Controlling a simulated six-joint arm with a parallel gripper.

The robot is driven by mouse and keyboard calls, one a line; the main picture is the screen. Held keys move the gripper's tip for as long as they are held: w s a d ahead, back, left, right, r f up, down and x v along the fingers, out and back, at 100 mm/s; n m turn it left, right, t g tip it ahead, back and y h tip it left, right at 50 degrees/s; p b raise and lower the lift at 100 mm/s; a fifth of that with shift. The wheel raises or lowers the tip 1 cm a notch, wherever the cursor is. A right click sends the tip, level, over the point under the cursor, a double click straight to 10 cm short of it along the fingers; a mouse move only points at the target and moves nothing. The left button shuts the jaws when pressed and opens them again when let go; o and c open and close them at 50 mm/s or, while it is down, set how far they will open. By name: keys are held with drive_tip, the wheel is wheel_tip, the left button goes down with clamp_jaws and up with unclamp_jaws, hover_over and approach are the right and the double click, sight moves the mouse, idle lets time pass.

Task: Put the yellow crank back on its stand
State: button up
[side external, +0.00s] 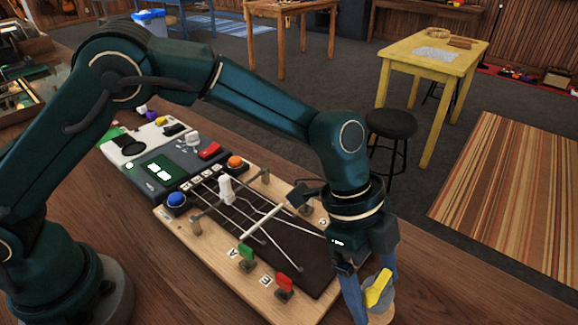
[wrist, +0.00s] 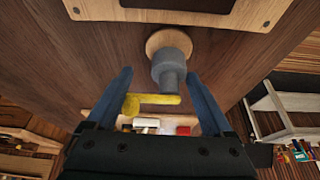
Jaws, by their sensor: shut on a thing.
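The yellow crank (side external: 378,288) is between the blue fingers of my gripper (side external: 370,300), at the lower right of the side view. In the wrist view the crank (wrist: 155,99) lies crosswise between the fingers, with its rounded knob by the left finger. My gripper (wrist: 160,74) is shut on it. The stand, a grey post (wrist: 172,66) on a round wooden base (wrist: 160,40), is right at the crank. The post's narrow end meets the crank's bar in the picture; I cannot tell whether they touch. In the side view the fingers partly hide the stand (side external: 383,316).
A wooden board (side external: 217,262) with a dark panel, strings, a blue button (side external: 176,200), a green switch (side external: 246,252) and a red switch (side external: 284,282) lies left of my gripper. A grey console (side external: 160,168) is farther back. The table's right edge is close.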

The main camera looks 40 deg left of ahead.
drive_tip(key=shift+f, duration=0.75)
drive_tip(key=shift+f, duration=0.15)
drive_tip(key=o, duration=1.5)
drive_tip(key=shift+c, duration=0.2)
drive_tip(key=a+r+n+t, duration=0.1)
drive_tip(key=a+r+n, duration=0.1)
drive_tip(key=a+r, duration=0.4)
drive_tip(key=a+r+n, duration=0.1)
drive_tip(key=a+r, duration=0.3)
drive_tip(key=r, duration=0.4)
drive_tip(key=s+a+n+t+y, duration=0.4)
drive_tip(key=s+a+n, duration=0.8)
drive_tip(key=a+n, duration=0.3)
drive_tip(key=shift+a+f+t+y, duration=0.3)
drive_tip(key=shift+a, duration=0.75)
